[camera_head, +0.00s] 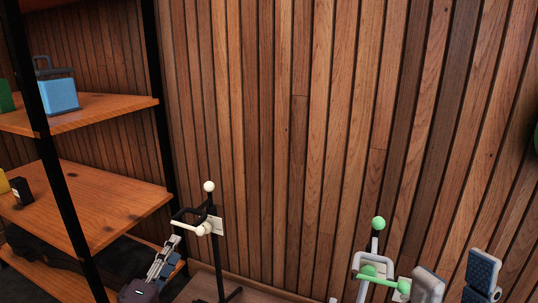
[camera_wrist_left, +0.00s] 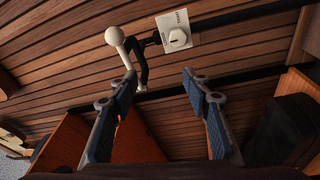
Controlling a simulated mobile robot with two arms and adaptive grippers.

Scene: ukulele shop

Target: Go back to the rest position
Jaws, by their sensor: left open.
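My left gripper (camera_head: 170,255) is low in the head view, just left of and below a black display stand with a white ball top (camera_head: 209,187). In the left wrist view, my left gripper (camera_wrist_left: 158,82) has its two blue-padded fingers spread apart with nothing between them. The stand's black hook and white ball (camera_wrist_left: 115,36) are beyond the left finger; I cannot tell whether they touch. My right gripper (camera_head: 458,273) is at the lower right of the head view, its two fingers wide apart. No object shows between them.
A green and white stand (camera_head: 378,223) is left of my right gripper. A wooden shelf (camera_head: 100,202) with black posts fills the left side and holds a blue case (camera_head: 58,95). A slatted wooden wall (camera_head: 290,130) closes off the back.

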